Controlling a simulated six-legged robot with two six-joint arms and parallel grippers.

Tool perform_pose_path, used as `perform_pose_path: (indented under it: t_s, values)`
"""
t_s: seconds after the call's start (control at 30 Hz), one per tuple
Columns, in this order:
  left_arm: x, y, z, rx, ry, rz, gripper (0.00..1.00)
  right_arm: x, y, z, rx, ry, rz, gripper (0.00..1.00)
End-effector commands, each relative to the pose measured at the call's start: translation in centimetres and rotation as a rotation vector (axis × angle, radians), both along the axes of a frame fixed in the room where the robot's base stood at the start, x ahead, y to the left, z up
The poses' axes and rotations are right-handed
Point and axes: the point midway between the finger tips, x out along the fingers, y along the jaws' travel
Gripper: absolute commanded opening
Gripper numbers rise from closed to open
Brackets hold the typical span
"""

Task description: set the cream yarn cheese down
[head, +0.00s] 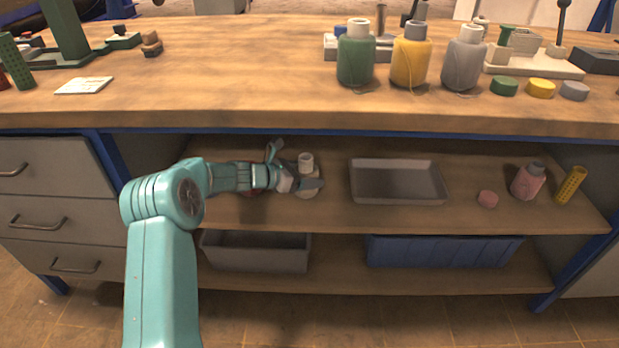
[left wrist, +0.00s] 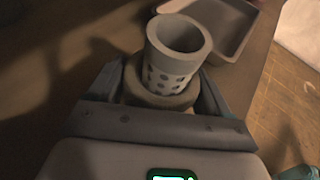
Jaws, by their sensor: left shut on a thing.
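The cream yarn cheese (head: 306,163) is over the left part of the upper shelf, left of the grey tray. Its pale top shows in the head view; my left gripper (head: 303,184) covers part of its body. In the left wrist view, my left gripper (left wrist: 166,92) is shut on the cheese (left wrist: 170,67), with one jaw on each side of its body. The open, perforated tube end stands up from between the jaws. I cannot tell whether its underside touches the shelf (head: 400,220). My right gripper is not in view.
The empty grey tray (head: 398,202) lies right of the gripper. A pink yarn cheese (head: 528,182), a pink disc (head: 487,199) and a yellow perforated tube (head: 571,185) stand farther right. The bench top (head: 230,70) overhangs the shelf. Grey (head: 256,259) and blue (head: 445,252) bins sit below.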

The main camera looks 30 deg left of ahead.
Motion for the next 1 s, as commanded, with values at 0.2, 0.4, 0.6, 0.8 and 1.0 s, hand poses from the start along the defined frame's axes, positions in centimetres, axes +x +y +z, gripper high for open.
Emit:
perform_pose_path:
  t_s: [0.2, 0.4, 0.6, 0.8, 1.0]
  values:
    - [0.3, 0.0, -0.1, 0.0, -0.001, 0.0, 0.38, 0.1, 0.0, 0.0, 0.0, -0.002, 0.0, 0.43]
    - [0.5, -0.1, -0.1, 0.001, 0.0, 0.0, 1.0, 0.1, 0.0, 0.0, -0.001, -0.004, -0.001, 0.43]
    - [0.6, -0.3, 0.3, 0.001, 0.0, -0.003, 1.0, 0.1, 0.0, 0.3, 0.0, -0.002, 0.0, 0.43]
    - [-1.9, 1.1, 1.7, 0.0, 0.001, 0.002, 1.0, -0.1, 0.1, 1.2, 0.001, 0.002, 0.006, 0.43]
    - [-5.9, 2.9, 3.6, 0.0, 0.001, 0.001, 1.0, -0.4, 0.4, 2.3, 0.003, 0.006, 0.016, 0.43]
